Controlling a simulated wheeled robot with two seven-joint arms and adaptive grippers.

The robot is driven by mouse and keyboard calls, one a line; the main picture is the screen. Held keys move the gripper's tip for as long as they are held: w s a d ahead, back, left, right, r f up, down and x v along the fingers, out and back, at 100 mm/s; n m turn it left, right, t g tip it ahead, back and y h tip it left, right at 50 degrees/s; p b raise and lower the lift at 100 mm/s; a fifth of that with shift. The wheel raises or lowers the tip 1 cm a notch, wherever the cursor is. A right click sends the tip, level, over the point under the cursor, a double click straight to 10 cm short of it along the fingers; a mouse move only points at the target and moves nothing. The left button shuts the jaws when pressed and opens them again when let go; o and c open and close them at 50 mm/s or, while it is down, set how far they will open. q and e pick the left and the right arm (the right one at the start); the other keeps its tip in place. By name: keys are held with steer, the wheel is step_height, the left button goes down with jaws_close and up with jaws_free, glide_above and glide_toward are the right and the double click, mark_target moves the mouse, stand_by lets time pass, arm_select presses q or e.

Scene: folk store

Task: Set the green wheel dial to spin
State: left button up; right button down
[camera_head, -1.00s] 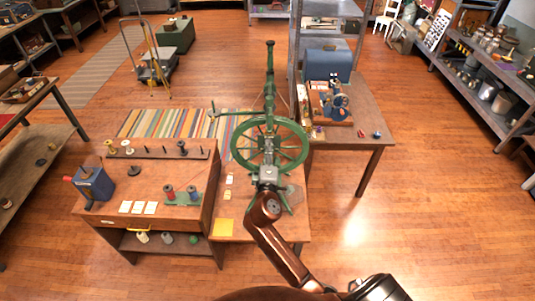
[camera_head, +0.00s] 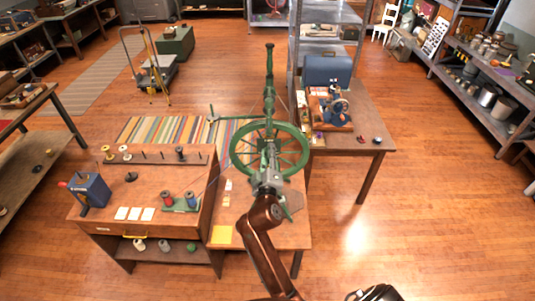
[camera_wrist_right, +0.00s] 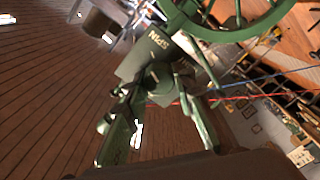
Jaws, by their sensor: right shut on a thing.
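The green spinning wheel (camera_head: 304,150) stands upright on a low wooden table. Its rim also shows at the top of the right wrist view (camera_wrist_right: 236,30). A dark green housing marked SPIN (camera_wrist_right: 158,40) sits below the rim in that view. My right gripper (camera_head: 268,158) is at the near side of the wheel, below its hub. In the right wrist view it is shut on the green dial (camera_wrist_right: 150,78), just beside the SPIN mark. The dial's pointer is too small and dark to read.
A wooden desk (camera_head: 150,226) with spools, cards and a blue box (camera_head: 91,190) stands close on the left. A table with a blue case (camera_head: 327,71) and a blue machine (camera_head: 334,106) stands behind on the right. Open floor lies to the right.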

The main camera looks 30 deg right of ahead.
steer(key=c, duration=1.6)
jaws_free()
step_height(320, 180, up, 10)
